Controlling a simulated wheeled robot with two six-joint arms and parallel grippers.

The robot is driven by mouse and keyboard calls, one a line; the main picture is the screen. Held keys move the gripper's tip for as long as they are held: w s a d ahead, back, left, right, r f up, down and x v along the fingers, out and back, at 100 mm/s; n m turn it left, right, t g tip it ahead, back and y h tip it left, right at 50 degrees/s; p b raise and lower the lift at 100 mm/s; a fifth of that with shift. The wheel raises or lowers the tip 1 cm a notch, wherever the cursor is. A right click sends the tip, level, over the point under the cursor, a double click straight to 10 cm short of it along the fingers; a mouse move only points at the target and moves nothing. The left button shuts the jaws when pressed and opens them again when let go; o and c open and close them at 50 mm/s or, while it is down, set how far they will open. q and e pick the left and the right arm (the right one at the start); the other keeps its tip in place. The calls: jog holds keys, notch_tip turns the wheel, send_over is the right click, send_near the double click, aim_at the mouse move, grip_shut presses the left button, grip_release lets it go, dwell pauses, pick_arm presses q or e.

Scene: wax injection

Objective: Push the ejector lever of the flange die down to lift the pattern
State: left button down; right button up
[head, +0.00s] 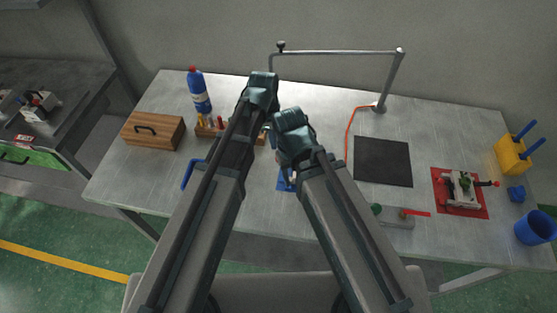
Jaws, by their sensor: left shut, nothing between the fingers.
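A small metal die with a green part in its middle (462,187) sits on a red mat (443,204) at the right of the bench. I cannot tell for sure which is the flange die. My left gripper (268,116) is over the middle of the bench, shut and empty, partly hidden by its wrist. My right gripper (282,157) is close by, its fingers hidden behind its wrist.
A wooden box (153,131), a blue bottle (199,92) and a tool rack (211,128) stand at the left. A metal frame (340,52) spans the back. A black mat (383,161) lies clear. A yellow holder (511,155) and blue cup (535,229) stand right.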

pick_arm(q)
jog(key=shift+d+f+b, duration=0.15)
jog(key=shift+f+b, duration=1.25)
jog(key=shift+f, duration=0.15)
jog(key=shift+d+f+b, duration=0.15)
jog(key=shift+f+b, duration=1.2)
jog(key=shift+f, duration=0.2)
pick_arm(e)
jog(key=shift+f, duration=3.05)
pick_arm(q)
jog(key=shift+r, duration=0.1)
